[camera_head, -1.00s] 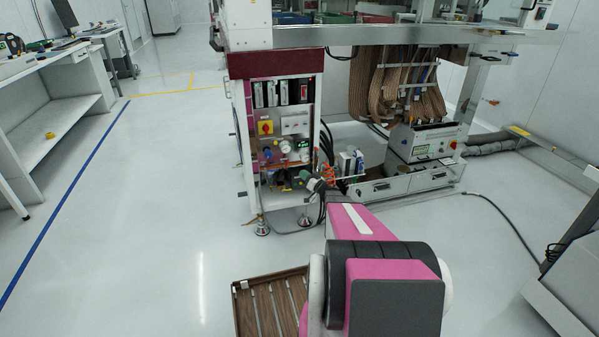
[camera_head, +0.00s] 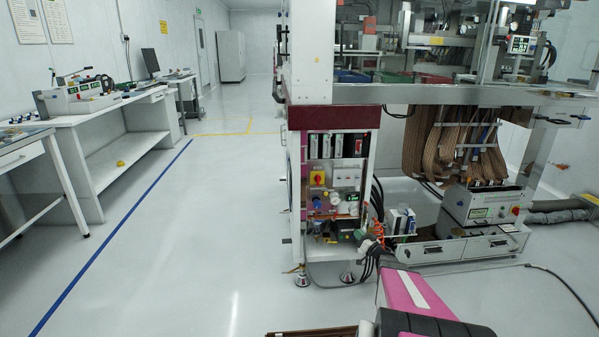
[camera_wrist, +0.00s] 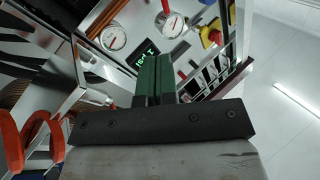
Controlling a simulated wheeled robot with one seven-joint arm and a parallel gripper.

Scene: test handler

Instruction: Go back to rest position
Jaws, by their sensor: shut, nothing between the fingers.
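My gripper shows in the wrist view (camera_wrist: 156,75) with its two green fingers side by side, closed together and empty. Behind the fingers are round gauges (camera_wrist: 113,37), a green digital display (camera_wrist: 146,53) and a red and yellow knob (camera_wrist: 211,37). In the head view my pink and black arm reaches up from the bottom right towards the test machine's open front panel (camera_head: 345,175). The gripper end is small there, low in front of the panel, and I cannot tell whether it touches anything.
The test machine (camera_head: 435,94) fills the right, with a grey instrument box (camera_head: 485,205) and cables low beside it. White benches (camera_head: 110,110) line the left wall. Open floor (camera_head: 200,240) lies between, with a blue line. A brown edge (camera_head: 310,333) shows at the bottom.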

